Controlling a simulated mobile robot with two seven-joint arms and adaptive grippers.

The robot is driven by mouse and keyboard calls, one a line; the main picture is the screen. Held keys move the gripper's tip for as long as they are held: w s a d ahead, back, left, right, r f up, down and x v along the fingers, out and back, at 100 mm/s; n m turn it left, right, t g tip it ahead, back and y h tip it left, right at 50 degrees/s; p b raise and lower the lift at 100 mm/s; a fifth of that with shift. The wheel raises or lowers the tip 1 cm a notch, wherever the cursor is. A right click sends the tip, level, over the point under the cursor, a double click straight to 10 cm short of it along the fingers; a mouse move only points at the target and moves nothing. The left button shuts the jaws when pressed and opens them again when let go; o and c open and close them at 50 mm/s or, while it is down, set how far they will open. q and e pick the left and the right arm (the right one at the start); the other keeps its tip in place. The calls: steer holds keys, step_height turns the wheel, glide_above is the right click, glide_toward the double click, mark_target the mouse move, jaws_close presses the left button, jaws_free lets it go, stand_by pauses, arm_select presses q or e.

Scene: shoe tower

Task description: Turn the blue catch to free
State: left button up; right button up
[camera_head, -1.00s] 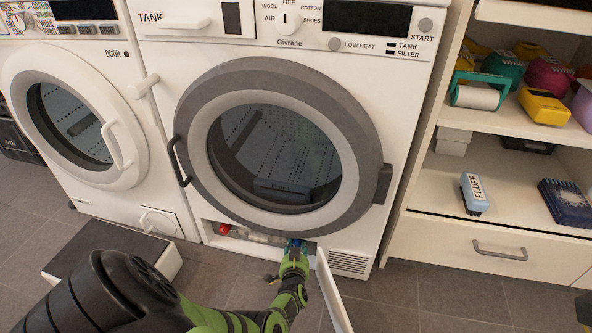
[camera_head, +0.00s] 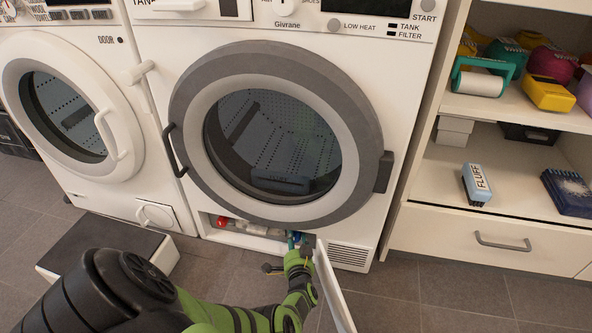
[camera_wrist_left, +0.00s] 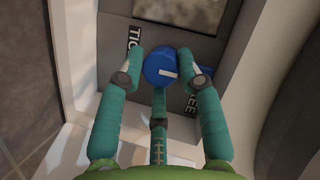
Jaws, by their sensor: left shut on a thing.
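The blue catch (camera_wrist_left: 158,68) is a round knob with a white mark that points to the right in the left wrist view. It sits on a grey plate inside the open low compartment of the dryer (camera_head: 400,120). My left gripper (camera_wrist_left: 162,66) has a finger on each side of the catch and is shut on it. Lettering starting "TI" (camera_wrist_left: 134,42) shows at upper left of the catch. Lettering ending "EE" (camera_wrist_left: 191,103) shows at lower right, partly hidden by a finger. In the head view my left gripper (camera_head: 299,247) covers most of the catch. My right gripper is out of view.
The open white flap (camera_head: 334,290) stands just right of my left gripper. A red knob (camera_head: 221,221) is at the compartment's left. A dark-topped step (camera_head: 95,255) stands on the floor at left. Shelves (camera_head: 430,185) with boxes are at right.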

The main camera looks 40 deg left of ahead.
arm_select(q)
steer(key=shift+s+a, duration=0.3)
steer(key=shift+a, duration=0.1)
steer(key=o, duration=1.1)
steer(key=shift+w+d, duration=0.2)
